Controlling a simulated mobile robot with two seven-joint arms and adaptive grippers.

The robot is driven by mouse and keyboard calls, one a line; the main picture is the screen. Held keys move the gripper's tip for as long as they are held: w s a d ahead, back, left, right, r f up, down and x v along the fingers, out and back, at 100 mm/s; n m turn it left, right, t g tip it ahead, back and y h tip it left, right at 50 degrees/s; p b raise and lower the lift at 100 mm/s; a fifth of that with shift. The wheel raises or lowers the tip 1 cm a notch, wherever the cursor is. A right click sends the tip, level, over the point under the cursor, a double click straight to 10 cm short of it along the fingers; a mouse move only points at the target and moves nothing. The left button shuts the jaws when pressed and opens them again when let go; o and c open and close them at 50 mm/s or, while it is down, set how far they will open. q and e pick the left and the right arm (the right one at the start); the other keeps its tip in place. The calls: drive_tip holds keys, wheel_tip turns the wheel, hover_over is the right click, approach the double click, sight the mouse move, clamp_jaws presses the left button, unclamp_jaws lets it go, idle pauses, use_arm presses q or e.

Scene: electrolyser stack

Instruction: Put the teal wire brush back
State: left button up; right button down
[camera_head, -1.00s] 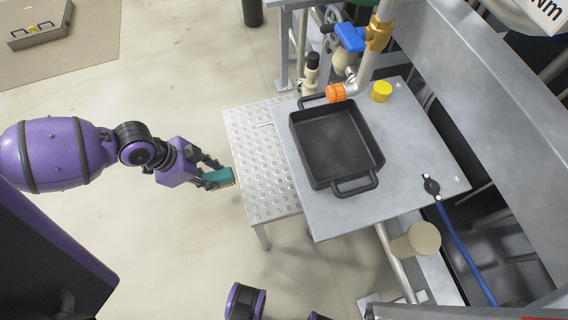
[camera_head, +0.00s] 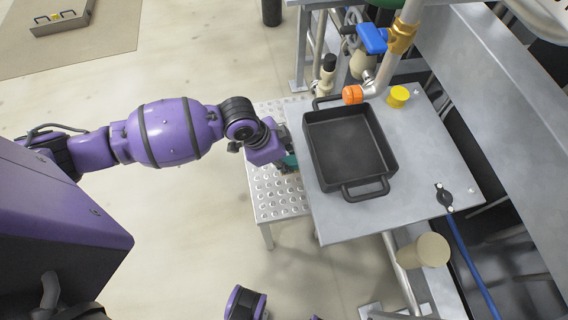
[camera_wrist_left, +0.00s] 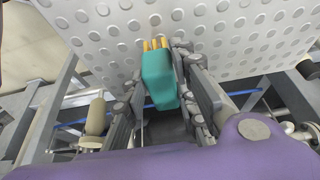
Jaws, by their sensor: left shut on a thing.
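The teal wire brush (camera_wrist_left: 159,78) is a teal block with yellow bristles at its far end, seen in the left wrist view between my left fingers. My left gripper (camera_wrist_left: 158,70) is shut on it. In the head view the brush (camera_head: 291,160) shows only as a small teal patch, mostly hidden by my left wrist. There my left gripper (camera_head: 286,158) is over the dimpled metal step, close to the left edge of the grey table. Whether the brush touches the step cannot be told. My right gripper's fingers are not in view.
A black tray (camera_head: 382,122) with two handles stands on the grey table (camera_head: 425,200). An orange cap (camera_head: 353,94) and a yellow cap (camera_head: 398,96) are behind it. The dimpled step (camera_head: 266,195) is bare in front. A grey toolbox (camera_head: 62,25) lies far left.

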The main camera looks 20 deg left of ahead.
use_arm(q)
wheel_tip(320, 180, down, 3)
drive_tip(key=shift+r, duration=0.2)
drive_tip(key=shift+f, duration=0.1)
drive_tip(key=o, duration=1)
drive_tip(key=shift+o, duration=0.2)
drive_tip(key=p+v, duration=0.2)
drive_tip(key=v, duration=1)
